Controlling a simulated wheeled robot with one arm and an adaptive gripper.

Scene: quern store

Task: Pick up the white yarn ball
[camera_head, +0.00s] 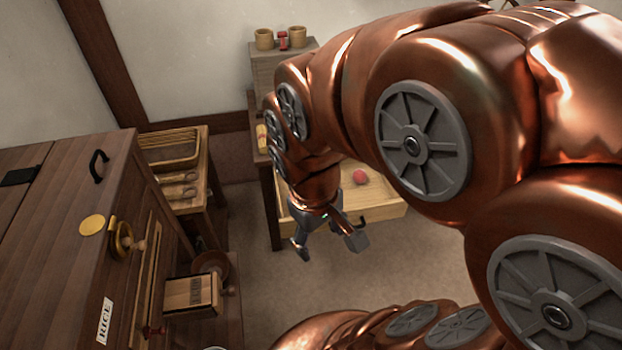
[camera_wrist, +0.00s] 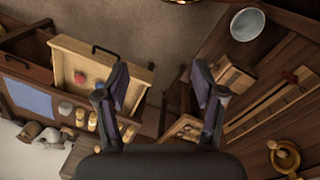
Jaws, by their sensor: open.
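I cannot make out a white yarn ball for certain in either view. A red ball (camera_head: 360,176) lies in an open, pale wooden drawer (camera_head: 384,213), partly hidden behind my arm; the ball (camera_wrist: 80,78) and drawer (camera_wrist: 69,45) also show at the left of the wrist view. Small greyish-white rounded things (camera_wrist: 30,131) sit at the lower left of the wrist view, too small to identify. My gripper (camera_head: 330,246) points down in front of the drawer, its fingers apart. In the wrist view the space between the fingers (camera_wrist: 160,84) is empty.
A wooden cabinet (camera_head: 65,215) with a black handle stands at the left. Beyond it is a stand with baskets (camera_head: 170,146). A wooden box (camera_head: 190,293) and brown bowl (camera_head: 211,262) sit low beside the cabinet. A pale bowl (camera_wrist: 247,24) shows upper right. Bare floor (camera_head: 258,290) lies between.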

